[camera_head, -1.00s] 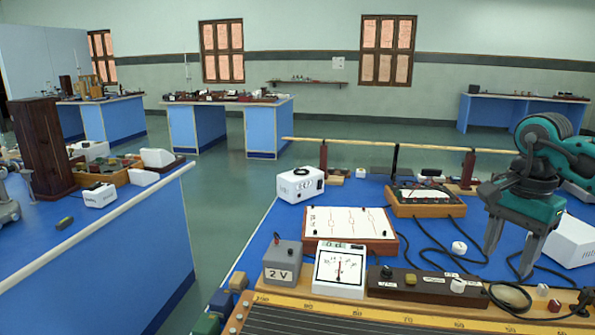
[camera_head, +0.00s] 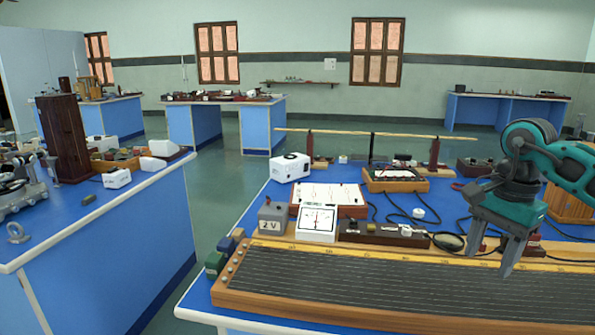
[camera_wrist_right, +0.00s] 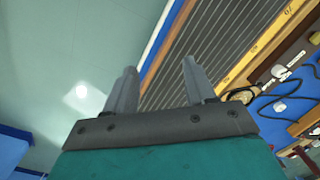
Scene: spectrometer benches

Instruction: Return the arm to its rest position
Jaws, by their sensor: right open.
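My right gripper (camera_head: 491,257) is open and empty. It hangs fingers-down in front of the right part of the blue bench (camera_head: 242,255), over the long ribbed board (camera_head: 370,285) in the head view. In the right wrist view the two fingers (camera_wrist_right: 160,85) stand apart with nothing between them. The ribbed board shows beyond them there, with pale floor to the left. The teal right arm (camera_head: 575,165) comes in from the right edge. My left gripper is not in view.
A grey 2 V box (camera_head: 272,217), a white meter (camera_head: 318,223) and a dark switch strip (camera_head: 385,234) stand behind the board. Black cables lie near the gripper. A wooden rod (camera_head: 400,134) spans the bench's back. Another blue bench (camera_head: 120,240) stands left, across open floor.

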